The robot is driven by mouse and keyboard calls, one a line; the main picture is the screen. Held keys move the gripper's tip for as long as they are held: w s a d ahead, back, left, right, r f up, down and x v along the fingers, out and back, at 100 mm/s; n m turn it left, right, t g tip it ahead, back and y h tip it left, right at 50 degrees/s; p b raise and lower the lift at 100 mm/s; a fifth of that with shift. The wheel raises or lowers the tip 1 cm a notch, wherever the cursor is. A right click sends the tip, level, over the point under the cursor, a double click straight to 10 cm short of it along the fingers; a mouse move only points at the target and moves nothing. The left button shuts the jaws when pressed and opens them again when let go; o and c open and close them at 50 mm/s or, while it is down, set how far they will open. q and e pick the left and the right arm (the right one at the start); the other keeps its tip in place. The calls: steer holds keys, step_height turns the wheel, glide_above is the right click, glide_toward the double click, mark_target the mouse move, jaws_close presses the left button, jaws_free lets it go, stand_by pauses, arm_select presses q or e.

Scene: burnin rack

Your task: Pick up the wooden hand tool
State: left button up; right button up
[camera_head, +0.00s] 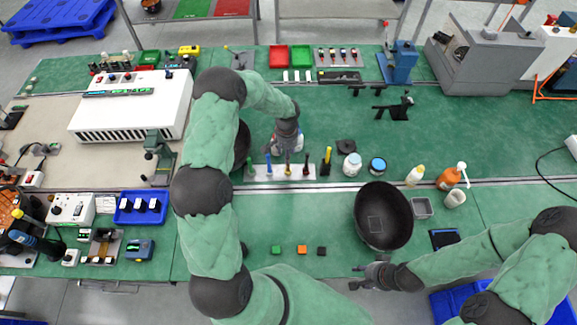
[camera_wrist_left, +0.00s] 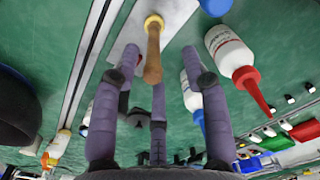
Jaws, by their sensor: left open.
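The wooden hand tool (camera_wrist_left: 153,52) shows in the left wrist view as a brown handle with a yellow collar, standing at a pale holder strip (camera_wrist_left: 128,35). My left gripper (camera_wrist_left: 157,75) is open, its purple fingers spread around the handle's free end with visible gaps at the sides. In the head view the left gripper (camera_head: 287,140) hangs just above and behind the tool row, and the wooden tool (camera_head: 287,168) stands upright in the white strip (camera_head: 262,174). My right gripper (camera_head: 360,276) is near the table's front edge, empty, fingers apart.
Other upright tools stand beside it in the strip. A white bottle with a red tip (camera_wrist_left: 232,55) is close to the left gripper. A black bowl (camera_head: 383,216), a white jar (camera_head: 352,165) and a blue-lidded jar (camera_head: 377,167) stand to the right. The front-centre mat is mostly clear.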

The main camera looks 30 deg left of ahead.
arm_select(q)
steer(key=shift+s+d+f+p, duration=0.1)
steer(key=shift+d+f+p, duration=0.05)
steer(key=shift+f, duration=1.3)
steer(key=shift+d+f+p, duration=0.15)
steer(key=shift+f, duration=1.3)
steer(key=shift+c, duration=0.2)
jaws_close()
